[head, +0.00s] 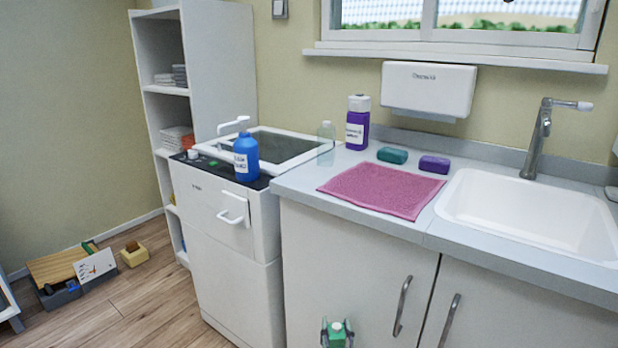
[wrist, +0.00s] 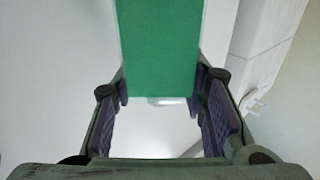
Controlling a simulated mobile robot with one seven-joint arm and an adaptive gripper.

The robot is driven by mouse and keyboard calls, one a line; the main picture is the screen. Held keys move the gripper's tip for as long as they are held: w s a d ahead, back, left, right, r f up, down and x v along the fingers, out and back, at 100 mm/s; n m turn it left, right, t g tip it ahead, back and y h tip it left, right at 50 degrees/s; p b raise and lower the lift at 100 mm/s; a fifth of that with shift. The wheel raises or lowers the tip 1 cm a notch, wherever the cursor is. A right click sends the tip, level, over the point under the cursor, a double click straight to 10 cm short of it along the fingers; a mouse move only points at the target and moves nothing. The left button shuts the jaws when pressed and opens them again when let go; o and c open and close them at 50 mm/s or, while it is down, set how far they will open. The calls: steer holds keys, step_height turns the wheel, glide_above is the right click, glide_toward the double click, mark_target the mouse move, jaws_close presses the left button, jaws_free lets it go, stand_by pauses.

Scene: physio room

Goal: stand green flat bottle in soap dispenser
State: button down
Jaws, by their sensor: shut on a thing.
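My gripper (head: 337,333) shows at the bottom of the head view, low in front of the white cabinet doors and below the counter top. It is shut on the green flat bottle (head: 337,328), of which only a small part with a pale top shows there. In the wrist view the bottle (wrist: 160,45) is a flat green slab between the two finger pads of my gripper (wrist: 160,92); its far end is out of frame. A white wall-mounted box (head: 428,88), seemingly the soap dispenser, hangs above the counter under the window; its lettering is unreadable.
A pink towel (head: 383,190), a teal bar (head: 392,155), a purple bar (head: 434,164), a purple bottle (head: 358,128) and a clear bottle (head: 326,145) are on the counter. A blue pump bottle (head: 246,157) stands on the appliance to the left. The sink (head: 530,215) is right. Door handles (head: 402,305) protrude near my gripper.

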steer(key=shift+w+a+f+m+h, duration=0.15)
steer(key=shift+w+f+h, duration=0.1)
steer(key=shift+f, duration=0.4)
steer(key=shift+w+a+f+m+h, duration=0.15)
steer(key=shift+f+h, duration=0.1)
steer(key=shift+f, duration=0.35)
steer(key=shift+s+f, duration=0.15)
steer(key=shift+f, duration=0.35)
